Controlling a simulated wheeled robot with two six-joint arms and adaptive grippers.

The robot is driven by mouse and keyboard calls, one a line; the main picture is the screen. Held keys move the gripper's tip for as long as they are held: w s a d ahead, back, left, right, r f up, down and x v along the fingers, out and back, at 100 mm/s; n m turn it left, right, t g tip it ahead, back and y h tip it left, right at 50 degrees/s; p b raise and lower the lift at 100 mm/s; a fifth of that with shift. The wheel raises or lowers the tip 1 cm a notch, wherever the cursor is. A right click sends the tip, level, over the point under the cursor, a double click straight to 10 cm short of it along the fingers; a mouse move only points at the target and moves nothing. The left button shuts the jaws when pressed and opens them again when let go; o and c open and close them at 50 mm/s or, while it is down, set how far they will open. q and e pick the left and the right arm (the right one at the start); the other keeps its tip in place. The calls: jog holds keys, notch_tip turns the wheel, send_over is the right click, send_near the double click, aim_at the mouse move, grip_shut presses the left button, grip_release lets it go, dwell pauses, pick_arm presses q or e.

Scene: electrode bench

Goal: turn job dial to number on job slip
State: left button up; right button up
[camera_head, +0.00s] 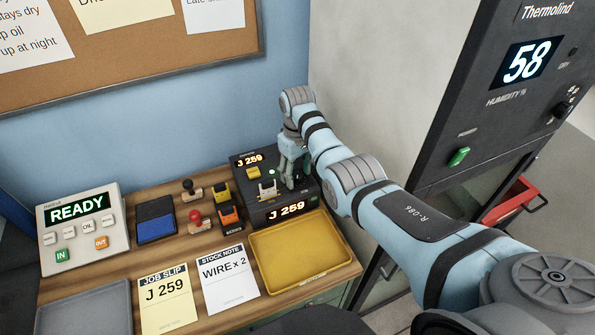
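The job slip (168,304), a yellow sheet at the front of the bench, reads J 259. A black box (250,212) at the back right of the bench has two lit displays, an upper one (249,160) and a front one (291,208). Both read J 259. My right gripper (291,181) points down over the right part of the box's top. Its fingers are small and partly hidden by my arm, so whether they are open or shut on something is unclear. I cannot make out the job dial; the gripper may cover it. My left gripper is out of view.
A yellow tray (300,262) and a stock note (229,281) reading WIRE x 2 lie in front. A READY panel (84,230), blue pad (156,227), stamps (197,222) and grey tray (88,312) stand left. A dark humidity cabinet (480,110) is at right.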

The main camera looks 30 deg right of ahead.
aim_at(298, 174)
notch_tip(298, 174, up, 8)
jog(key=shift+f, duration=0.2)
jog(key=shift+d+f, duration=0.1)
dwell(0.4)
